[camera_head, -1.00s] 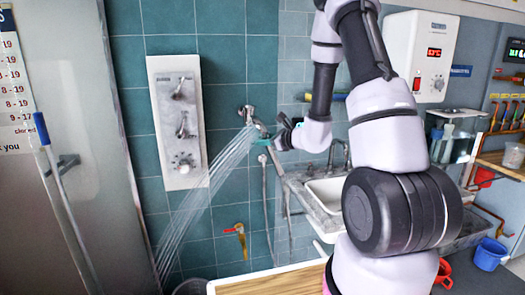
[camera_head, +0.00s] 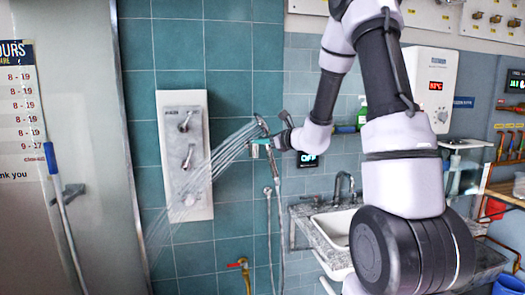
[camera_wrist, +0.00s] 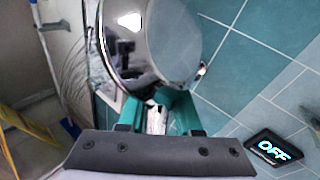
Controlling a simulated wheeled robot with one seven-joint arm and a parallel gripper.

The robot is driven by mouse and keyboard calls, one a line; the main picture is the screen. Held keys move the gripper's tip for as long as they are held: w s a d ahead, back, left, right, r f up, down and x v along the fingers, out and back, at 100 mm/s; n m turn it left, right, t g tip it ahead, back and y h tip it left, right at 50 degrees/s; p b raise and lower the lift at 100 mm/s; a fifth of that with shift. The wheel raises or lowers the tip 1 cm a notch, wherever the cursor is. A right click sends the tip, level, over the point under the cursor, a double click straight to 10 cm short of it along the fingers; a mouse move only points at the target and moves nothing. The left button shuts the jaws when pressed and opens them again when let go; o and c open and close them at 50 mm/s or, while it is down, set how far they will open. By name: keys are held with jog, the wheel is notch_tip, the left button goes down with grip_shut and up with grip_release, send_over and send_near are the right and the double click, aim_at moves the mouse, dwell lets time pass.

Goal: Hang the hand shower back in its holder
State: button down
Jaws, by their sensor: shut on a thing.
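My gripper (camera_head: 268,147), with green fingers, is shut on the hand shower (camera_head: 262,124) and holds it up before the teal tiled wall. Its round chrome head (camera_wrist: 150,40) fills the top middle of the wrist view, with the handle between my fingers (camera_wrist: 160,118). Water sprays from the head down to the left. A hose hangs below my gripper. A small chrome wall fitting (camera_head: 268,190) sits below my gripper; I cannot tell whether it is the holder or a hose outlet. No holder can be made out clearly.
A white shower panel (camera_head: 185,155) with several chrome controls is on the wall at left, in the spray. A sink (camera_head: 332,228) and a lit OFF sign (camera_head: 308,160) are to the right. A red-handled tap (camera_head: 238,263) is low on the wall. A glass partition (camera_head: 85,150) stands at left.

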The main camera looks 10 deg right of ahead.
jog(key=w+a+r+m+t, duration=0.1)
jog(key=w+r, duration=0.2)
jog(key=r, duration=0.7)
jog(key=w+a+r+m+t, duration=0.1)
jog(key=w+r+m, duration=0.15)
jog(key=r, duration=0.65)
jog(key=w+f, duration=0.3)
jog(key=w, duration=0.4)
jog(key=shift+n, duration=0.45)
jog(key=shift+s+d+f, duration=0.1)
jog(key=shift+s+f, duration=0.05)
jog(key=shift+f, duration=4.7)
jog(key=c, duration=0.5)
grip_release()
